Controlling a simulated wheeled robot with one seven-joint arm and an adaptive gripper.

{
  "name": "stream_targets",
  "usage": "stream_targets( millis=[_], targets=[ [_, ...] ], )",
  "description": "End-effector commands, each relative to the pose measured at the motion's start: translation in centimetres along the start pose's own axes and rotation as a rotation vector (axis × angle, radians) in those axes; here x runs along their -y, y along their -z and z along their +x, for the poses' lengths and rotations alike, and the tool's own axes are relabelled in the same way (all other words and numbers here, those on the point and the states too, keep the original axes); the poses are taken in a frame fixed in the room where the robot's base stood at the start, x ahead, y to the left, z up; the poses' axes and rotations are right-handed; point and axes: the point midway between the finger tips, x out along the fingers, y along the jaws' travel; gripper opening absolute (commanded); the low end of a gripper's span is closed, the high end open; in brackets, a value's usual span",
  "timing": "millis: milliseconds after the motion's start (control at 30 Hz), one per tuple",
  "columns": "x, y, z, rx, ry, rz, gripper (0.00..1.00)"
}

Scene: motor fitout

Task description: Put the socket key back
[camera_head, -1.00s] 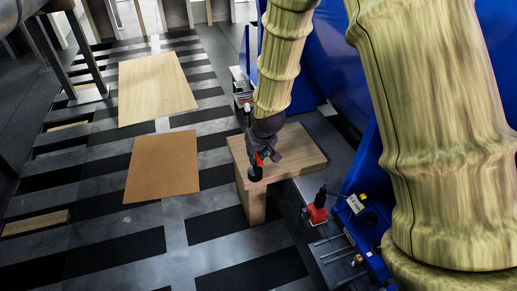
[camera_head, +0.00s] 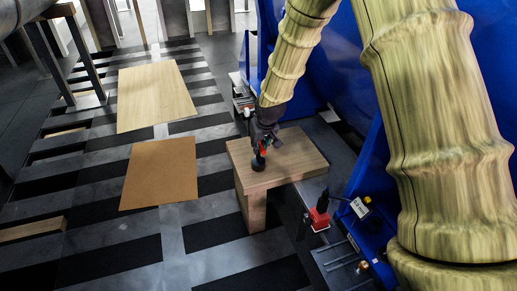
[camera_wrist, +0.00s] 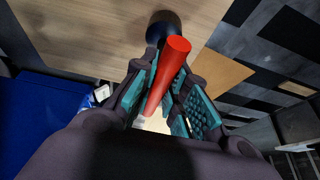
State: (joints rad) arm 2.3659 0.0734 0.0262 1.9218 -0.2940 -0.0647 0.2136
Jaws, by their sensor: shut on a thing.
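My gripper (camera_wrist: 165,100) is shut on a red rod-shaped handle (camera_wrist: 168,70), which I take to be the socket key; it lies between the teal finger pads. In the head view my gripper (camera_head: 263,140) is above the wooden bench (camera_head: 295,163), with a little of the red handle showing. A dark round piece (camera_head: 258,163) is just below the gripper; it also shows beyond the handle in the wrist view (camera_wrist: 160,24). I cannot tell whether it touches the bench top or how it joins the handle.
A red block with a black upright part (camera_head: 319,212) stands right of the bench, near a yellow-black labelled item (camera_head: 360,207) and a dark slotted tray (camera_head: 343,266). Blue panels (camera_head: 335,60) rise behind. Two flat boards (camera_head: 160,173) lie on the striped floor to the left.

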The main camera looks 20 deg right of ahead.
Motion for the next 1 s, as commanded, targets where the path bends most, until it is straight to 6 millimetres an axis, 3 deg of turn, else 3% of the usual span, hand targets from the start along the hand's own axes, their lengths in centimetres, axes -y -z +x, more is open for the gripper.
stream_targets(
  millis=[433,467,567,1000],
  targets=[
    [-0.01,-0.25,0.78,-0.002,0.000,0.000,0.00],
    [-0.01,-0.31,0.83,-0.002,0.000,0.000,0.18],
    [-0.01,-0.31,0.82,-0.002,0.000,0.000,0.36],
    [-0.01,-0.13,0.05,-0.002,0.000,0.000,0.36]
  ],
)
